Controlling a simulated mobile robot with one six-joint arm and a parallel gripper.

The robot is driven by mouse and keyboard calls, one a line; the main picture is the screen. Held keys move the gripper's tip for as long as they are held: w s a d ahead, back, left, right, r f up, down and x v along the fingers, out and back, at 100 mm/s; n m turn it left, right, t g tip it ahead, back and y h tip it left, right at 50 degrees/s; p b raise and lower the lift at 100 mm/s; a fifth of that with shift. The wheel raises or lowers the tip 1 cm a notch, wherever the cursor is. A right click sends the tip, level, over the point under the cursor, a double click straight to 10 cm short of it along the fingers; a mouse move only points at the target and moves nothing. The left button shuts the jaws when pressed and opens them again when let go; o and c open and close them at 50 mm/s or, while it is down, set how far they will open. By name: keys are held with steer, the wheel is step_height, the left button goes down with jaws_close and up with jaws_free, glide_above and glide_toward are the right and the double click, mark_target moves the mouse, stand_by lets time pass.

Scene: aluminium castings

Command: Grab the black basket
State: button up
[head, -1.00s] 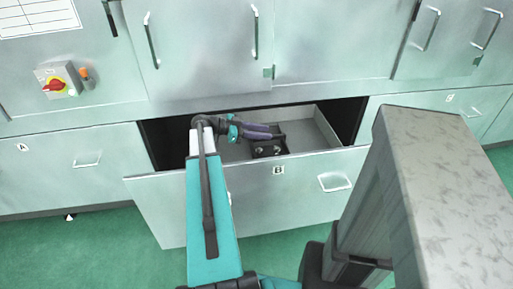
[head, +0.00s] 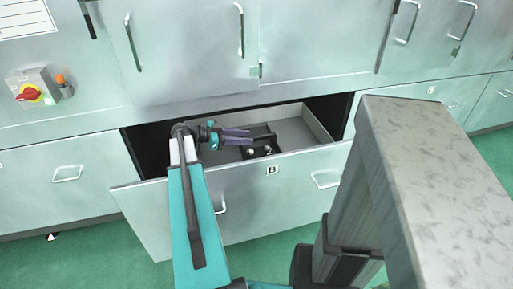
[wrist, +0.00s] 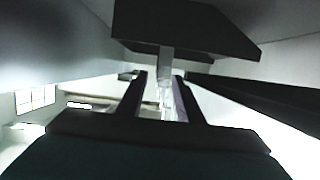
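The black basket (head: 260,147) is inside the open drawer marked B, with small shiny metal pieces in it. My gripper (head: 250,135) reaches into the drawer from the left, with its purple fingers at the basket's left and back side. In the wrist view two dark fingers (wrist: 160,95) stand apart with a gap between them. A dark block (wrist: 185,30), perhaps part of the basket, lies just beyond the fingertips, with a pale strip below it. I cannot tell whether the fingers touch the basket.
The open drawer (head: 225,188) has a front panel below my arm and grey walls around the basket. Closed cabinet doors (head: 185,45) rise above it. The drawer floor right of the basket is clear.

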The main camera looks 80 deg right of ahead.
mark_target(260, 138)
steer(key=shift+x, duration=1.05)
steer(key=shift+d+f, duration=0.1)
steer(key=shift+p+x, duration=0.4)
steer(key=shift+x, duration=2.1)
steer(key=shift+f, duration=0.15)
jaws_close()
